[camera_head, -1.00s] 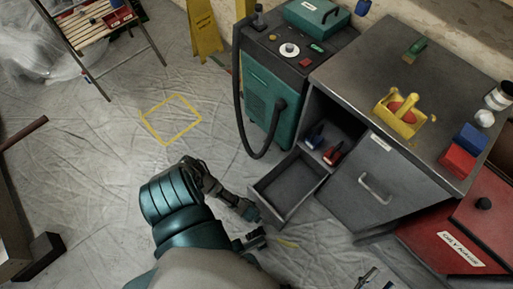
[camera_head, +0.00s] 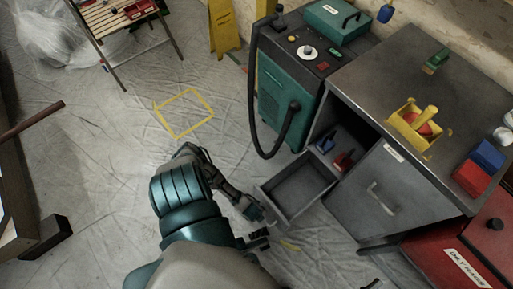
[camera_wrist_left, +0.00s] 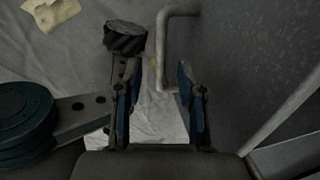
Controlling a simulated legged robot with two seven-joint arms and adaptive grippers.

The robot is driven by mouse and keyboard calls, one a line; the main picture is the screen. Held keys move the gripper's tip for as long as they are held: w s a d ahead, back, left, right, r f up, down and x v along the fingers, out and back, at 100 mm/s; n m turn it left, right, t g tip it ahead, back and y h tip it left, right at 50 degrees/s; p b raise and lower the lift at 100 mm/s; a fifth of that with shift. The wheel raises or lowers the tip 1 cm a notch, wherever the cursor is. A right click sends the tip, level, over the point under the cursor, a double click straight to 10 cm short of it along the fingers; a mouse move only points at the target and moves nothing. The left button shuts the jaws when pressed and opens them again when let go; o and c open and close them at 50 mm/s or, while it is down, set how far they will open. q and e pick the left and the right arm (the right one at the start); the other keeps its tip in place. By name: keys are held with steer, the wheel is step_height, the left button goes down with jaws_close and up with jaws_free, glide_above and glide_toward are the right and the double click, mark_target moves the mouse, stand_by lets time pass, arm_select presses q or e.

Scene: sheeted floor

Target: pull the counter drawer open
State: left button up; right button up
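The grey counter (camera_head: 440,85) stands at the right in the head view. Its drawer (camera_head: 298,188) is pulled out, and its inside looks empty. My left gripper (camera_head: 262,228) is just off the drawer's front at floor side. In the left wrist view my left gripper (camera_wrist_left: 158,85) has its two blue-sided fingers apart with nothing between them. A grey bar handle (camera_wrist_left: 163,45) on a grey panel lies just beyond the fingertips. The drawer's handle is not clear in the head view. Only a small dark tip, perhaps of my right gripper (camera_head: 372,284), shows at the bottom edge.
The counter door (camera_head: 365,190) with its own handle is beside the drawer. A teal machine (camera_head: 285,95) with a black hose stands behind it. A red cabinet (camera_head: 450,255) is at the lower right. The sheeted floor to the left, around a yellow square (camera_head: 185,112), is clear.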

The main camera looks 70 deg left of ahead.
arm_select(q)
step_height(320, 180, up, 7)
steer(key=s, duration=0.1)
steer(key=shift+s, duration=0.2)
stand_by(0.5)
